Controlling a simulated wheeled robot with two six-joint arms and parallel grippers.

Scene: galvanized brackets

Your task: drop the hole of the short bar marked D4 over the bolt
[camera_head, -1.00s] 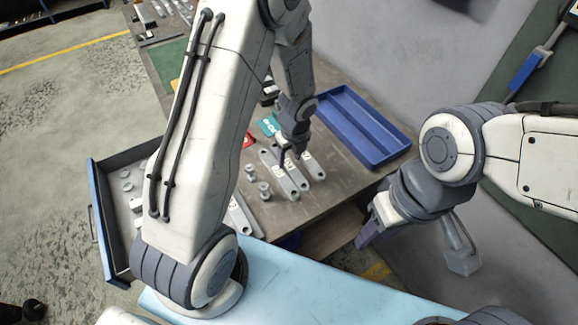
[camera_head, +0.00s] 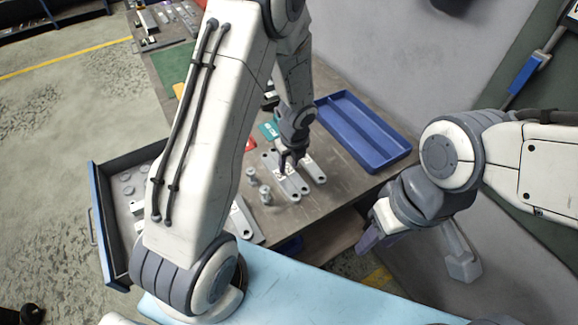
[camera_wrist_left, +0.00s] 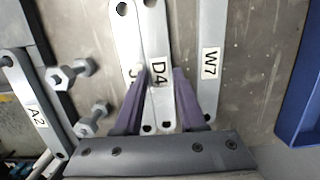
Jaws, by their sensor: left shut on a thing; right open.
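The short bar marked D4 (camera_wrist_left: 157,50) is pale grey metal and lies between my left gripper's fingers in the left wrist view. My left gripper (camera_wrist_left: 160,78) is shut on it; in the head view the gripper (camera_head: 287,164) is low over the bars. A neighbouring bar (camera_wrist_left: 127,35), its label partly hidden by a finger, lies close against D4's left side; whether they overlap I cannot tell. Two bolts, one (camera_wrist_left: 66,75) farther and one (camera_wrist_left: 93,120) nearer, stand left of the bars, apart from D4. My right gripper (camera_head: 372,232) is open and empty, right of the table.
A bar marked W7 (camera_wrist_left: 210,85) lies right of D4, and a bar marked A2 (camera_wrist_left: 32,105) lies to the left. A blue tray (camera_head: 372,152) sits at the right of the table. An open drawer (camera_head: 97,210) with small parts is at the left.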

